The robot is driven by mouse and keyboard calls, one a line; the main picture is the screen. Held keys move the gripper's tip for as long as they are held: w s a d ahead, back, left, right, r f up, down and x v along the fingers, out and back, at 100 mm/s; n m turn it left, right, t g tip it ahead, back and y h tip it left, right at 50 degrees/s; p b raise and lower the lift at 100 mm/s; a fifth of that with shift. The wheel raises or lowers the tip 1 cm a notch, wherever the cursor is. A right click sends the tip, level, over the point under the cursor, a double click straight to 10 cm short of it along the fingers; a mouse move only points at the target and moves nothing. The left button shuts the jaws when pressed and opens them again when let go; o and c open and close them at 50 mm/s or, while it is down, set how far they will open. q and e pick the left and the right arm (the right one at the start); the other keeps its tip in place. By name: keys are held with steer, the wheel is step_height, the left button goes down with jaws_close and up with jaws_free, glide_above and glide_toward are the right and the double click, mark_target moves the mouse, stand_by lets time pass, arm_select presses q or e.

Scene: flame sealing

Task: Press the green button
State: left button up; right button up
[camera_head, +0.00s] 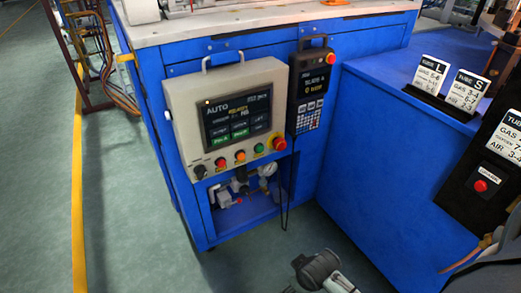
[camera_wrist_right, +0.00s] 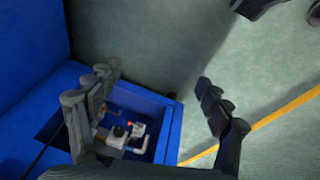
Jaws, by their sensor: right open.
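The green button (camera_head: 258,149) is a small round button on the lower row of the grey control panel (camera_head: 183,93), between an orange button (camera_head: 240,155) and a red mushroom knob (camera_head: 279,142). My right gripper (camera_wrist_right: 156,78) is open in the right wrist view, its two dark fingers wide apart with nothing held. Beyond them is the blue cabinet's open lower bay; the green button does not show in that view. In the head view, a grey part of my arm (camera_head: 320,268) shows at the bottom, below and apart from the panel. My left gripper is not in view.
A red button (camera_head: 221,162) and a black selector knob (camera_head: 200,171) share the panel row. A black handheld pendant (camera_head: 309,85) hangs right of the panel. The bay below holds fittings and a gauge (camera_head: 267,169). A blue bench (camera_head: 390,140) stands at right; open floor (camera_head: 130,220) lies left.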

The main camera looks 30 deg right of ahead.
jaws_close()
stand_by(0.6)
stand_by(1.2)
